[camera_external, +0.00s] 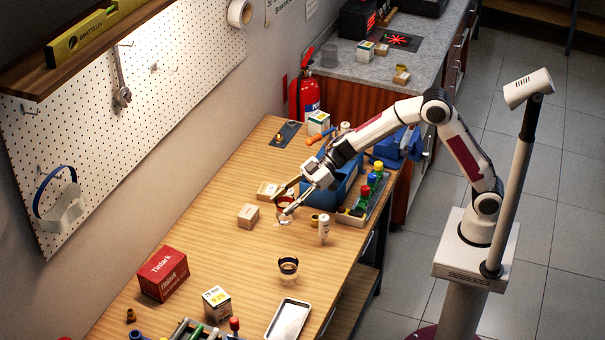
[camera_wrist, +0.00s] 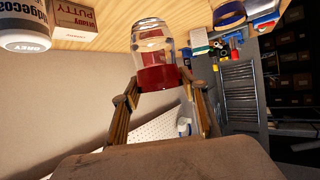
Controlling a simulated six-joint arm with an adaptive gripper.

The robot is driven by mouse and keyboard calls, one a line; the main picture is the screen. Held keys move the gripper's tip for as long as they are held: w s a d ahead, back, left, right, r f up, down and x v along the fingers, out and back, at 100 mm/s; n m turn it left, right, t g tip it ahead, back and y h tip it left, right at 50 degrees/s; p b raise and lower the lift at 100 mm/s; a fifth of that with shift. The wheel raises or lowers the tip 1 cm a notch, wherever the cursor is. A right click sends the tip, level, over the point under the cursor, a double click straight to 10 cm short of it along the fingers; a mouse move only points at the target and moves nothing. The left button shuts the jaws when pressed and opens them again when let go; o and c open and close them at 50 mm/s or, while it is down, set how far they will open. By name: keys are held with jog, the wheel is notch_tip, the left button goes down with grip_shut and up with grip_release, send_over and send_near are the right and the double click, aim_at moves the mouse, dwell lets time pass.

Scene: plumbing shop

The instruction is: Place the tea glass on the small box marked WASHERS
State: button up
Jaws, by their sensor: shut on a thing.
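I cannot read WASHERS on either box. My fingers hide part of the glass.
A blue bin (camera_external: 330,188) and a tray of coloured caps (camera_external: 352,215) are to the right. A red box (camera_external: 163,273) is front left. The bench's left middle is clear.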

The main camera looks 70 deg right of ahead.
jog(key=shift+r, duration=0.15)
jog(key=shift+w+d+r, duration=0.15)
jog(key=shift+w+r, duration=0.2)
jog(key=shift+r, duration=0.05)
jog(key=w+d+r+n+g+y, duration=0.1)
jog(key=w+d+r, duration=0.2)
jog(key=d+r, duration=0.3)
jog(key=w+d+r+n+g, duration=0.1)
jog(key=w+d+r, duration=0.3)
jog(key=r, duration=0.4)
jog(key=w+d+f, duration=0.8)
jog(key=d+f, duration=0.1)
jog(key=f, duration=0.2)
jog(key=shift+w+d+f, duration=0.15)
jog(key=shift+d+f, duration=0.05)
jog(key=shift+d, duration=0.15)
jog(key=shift+f, duration=2.5)
